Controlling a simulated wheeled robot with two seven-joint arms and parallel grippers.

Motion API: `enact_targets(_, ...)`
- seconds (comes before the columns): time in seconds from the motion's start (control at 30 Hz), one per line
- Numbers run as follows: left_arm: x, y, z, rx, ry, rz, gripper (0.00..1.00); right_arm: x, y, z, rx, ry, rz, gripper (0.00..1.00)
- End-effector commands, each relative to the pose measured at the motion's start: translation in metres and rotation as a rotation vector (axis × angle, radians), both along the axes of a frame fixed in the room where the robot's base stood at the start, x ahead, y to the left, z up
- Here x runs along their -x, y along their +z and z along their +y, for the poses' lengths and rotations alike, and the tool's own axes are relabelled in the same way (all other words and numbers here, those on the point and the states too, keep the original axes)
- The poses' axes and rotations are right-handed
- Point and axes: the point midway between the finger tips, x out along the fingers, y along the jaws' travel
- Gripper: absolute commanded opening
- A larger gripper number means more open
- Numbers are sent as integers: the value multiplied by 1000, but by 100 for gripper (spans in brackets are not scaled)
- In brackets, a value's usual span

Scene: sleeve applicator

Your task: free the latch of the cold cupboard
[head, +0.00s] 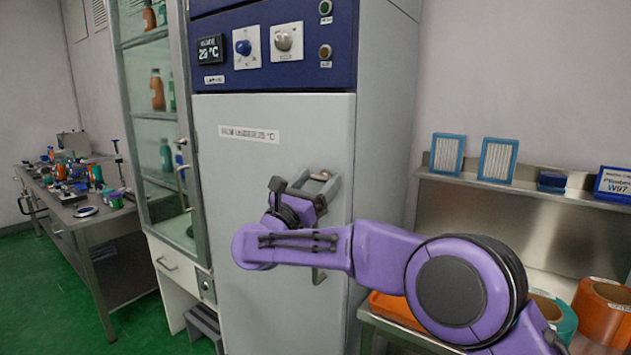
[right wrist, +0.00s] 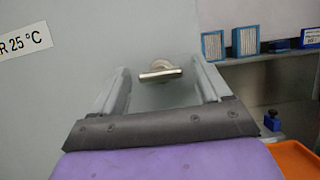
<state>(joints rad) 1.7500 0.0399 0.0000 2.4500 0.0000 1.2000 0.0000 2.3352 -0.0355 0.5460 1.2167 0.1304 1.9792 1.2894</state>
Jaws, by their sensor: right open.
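The cold cupboard (head: 270,140) is a tall grey cabinet with a dark blue control panel (head: 275,55) on top. Its latch is a small metal handle (right wrist: 160,73) on the door, seen in the right wrist view between my fingers. My right gripper (head: 322,184) is at the door's right side in the head view, with its fingers pointing to the door. It is open, and its fingers (right wrist: 160,85) stand on either side of the handle with gaps. In the head view the gripper largely hides the handle. My left gripper is not in view.
A glass-fronted cabinet (head: 160,110) with bottles stands left of the cupboard. A cluttered bench (head: 95,215) is further left. At right, a metal counter (head: 520,188) carries framed filters (head: 447,154) and boxes. An orange tray (head: 398,310) lies below my right arm.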

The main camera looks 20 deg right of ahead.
Motion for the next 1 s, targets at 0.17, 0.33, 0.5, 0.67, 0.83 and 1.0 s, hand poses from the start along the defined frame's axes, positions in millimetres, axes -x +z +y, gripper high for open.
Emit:
enact_targets(0.17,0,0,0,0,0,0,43,0,0,0,0,0,0,31)
enact_targets(0.33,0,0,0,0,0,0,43,0,0,0,1,0,2,20)
enact_targets(0.5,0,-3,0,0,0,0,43,0,-1,0,14,0,20,20)
enact_targets(0.67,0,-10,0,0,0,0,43,1,-2,0,55,1,73,21)
enact_targets(0.83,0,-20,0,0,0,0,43,2,-3,-1,132,1,169,21)
enact_targets(1.0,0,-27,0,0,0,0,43,2,-2,-1,229,0,295,21)
